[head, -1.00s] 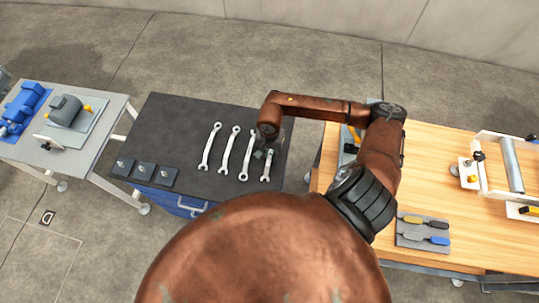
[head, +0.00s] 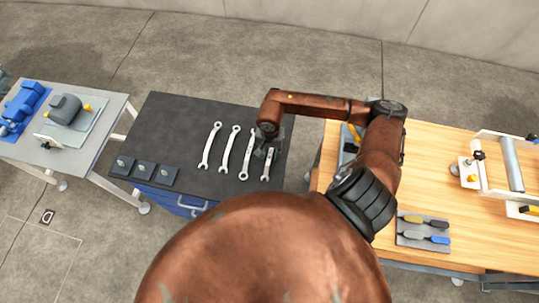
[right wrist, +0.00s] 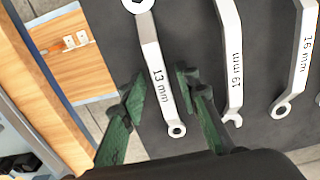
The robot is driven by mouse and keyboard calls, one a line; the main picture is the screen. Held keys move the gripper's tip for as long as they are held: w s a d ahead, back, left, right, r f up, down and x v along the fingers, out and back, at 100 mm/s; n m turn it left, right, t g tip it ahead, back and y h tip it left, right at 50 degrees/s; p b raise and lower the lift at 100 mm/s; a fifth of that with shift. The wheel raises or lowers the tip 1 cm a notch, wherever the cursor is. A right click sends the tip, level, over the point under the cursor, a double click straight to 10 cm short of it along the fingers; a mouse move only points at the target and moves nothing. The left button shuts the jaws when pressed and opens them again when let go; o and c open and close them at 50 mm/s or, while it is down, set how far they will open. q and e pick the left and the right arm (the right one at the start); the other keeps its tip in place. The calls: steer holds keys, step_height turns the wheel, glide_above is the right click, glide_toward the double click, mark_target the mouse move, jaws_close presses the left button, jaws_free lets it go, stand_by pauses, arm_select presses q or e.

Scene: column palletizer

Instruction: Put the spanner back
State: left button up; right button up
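Several silver spanners lie side by side on the dark tabletop (head: 190,112). The rightmost in the head view (head: 266,166) is marked 13 mm in the right wrist view (right wrist: 157,75). The 19 mm spanner (right wrist: 232,65) and the 16 mm spanner (right wrist: 298,60) also show there. My right gripper (head: 273,148) is above the 13 mm spanner's far end. In the right wrist view its green fingers (right wrist: 160,83) are apart, one on each side of that spanner, with gaps visible. Contact with the table cannot be told. My left gripper is out of view.
A wooden bench (head: 325,180) stands close on the right, with a grey tool tray (head: 423,230). A grey table (head: 95,135) with a motor (head: 66,111) is at left.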

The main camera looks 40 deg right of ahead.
mark_target(269, 156)
step_height(269, 156, up, 12)
steer(key=b, duration=0.1)
steer(key=shift+f+b, duration=0.25)
steer(key=shift+b, duration=0.1)
stand_by(0.4)
